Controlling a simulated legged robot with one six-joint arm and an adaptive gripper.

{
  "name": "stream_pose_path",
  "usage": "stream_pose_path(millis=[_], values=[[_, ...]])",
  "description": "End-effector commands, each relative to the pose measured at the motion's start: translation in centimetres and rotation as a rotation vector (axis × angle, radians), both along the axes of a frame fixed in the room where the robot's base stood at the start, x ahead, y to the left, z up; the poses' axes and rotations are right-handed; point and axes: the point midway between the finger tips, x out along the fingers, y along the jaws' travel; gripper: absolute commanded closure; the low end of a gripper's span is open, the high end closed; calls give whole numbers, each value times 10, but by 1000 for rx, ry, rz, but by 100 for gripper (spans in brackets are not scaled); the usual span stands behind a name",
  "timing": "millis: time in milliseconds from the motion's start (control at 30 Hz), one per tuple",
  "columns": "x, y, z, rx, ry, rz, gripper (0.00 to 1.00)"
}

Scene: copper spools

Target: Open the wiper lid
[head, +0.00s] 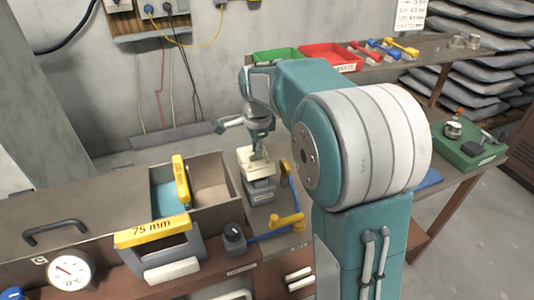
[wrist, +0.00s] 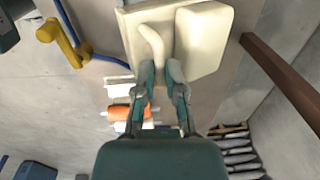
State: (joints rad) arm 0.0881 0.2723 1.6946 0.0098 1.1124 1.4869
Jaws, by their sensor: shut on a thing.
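The wiper is a small grey box (head: 261,188) with a dark label, standing on the bench left of my arm. Its cream lid (head: 245,158) is on top; in the wrist view the lid (wrist: 208,40) shows large at the top, with a curved cream handle (wrist: 151,43) on it. My gripper (head: 258,154) reaches down onto the lid from above. In the wrist view my gripper (wrist: 162,76) has its teal fingertips close together at the handle's lower end, shut on it. The fingertips hide the grip point. I cannot tell whether the lid is lifted at all.
Green (head: 276,56) and red (head: 328,55) trays sit on the back shelf.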

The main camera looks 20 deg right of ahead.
Motion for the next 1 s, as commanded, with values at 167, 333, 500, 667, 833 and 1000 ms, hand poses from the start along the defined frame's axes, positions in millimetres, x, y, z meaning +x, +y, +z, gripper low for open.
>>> stream_pose_path(millis=[167,333,500,667,833,1000], values=[[13,-3,6,-8,0,-1,100],[28,-3,9,-3,1,1,100],[41,-2,9,-2,3,1,100],[50,-3,9,-3,4,1,100],[55,-3,9,-3,4,1,100],[58,-2,9,-2,3,2,100]])
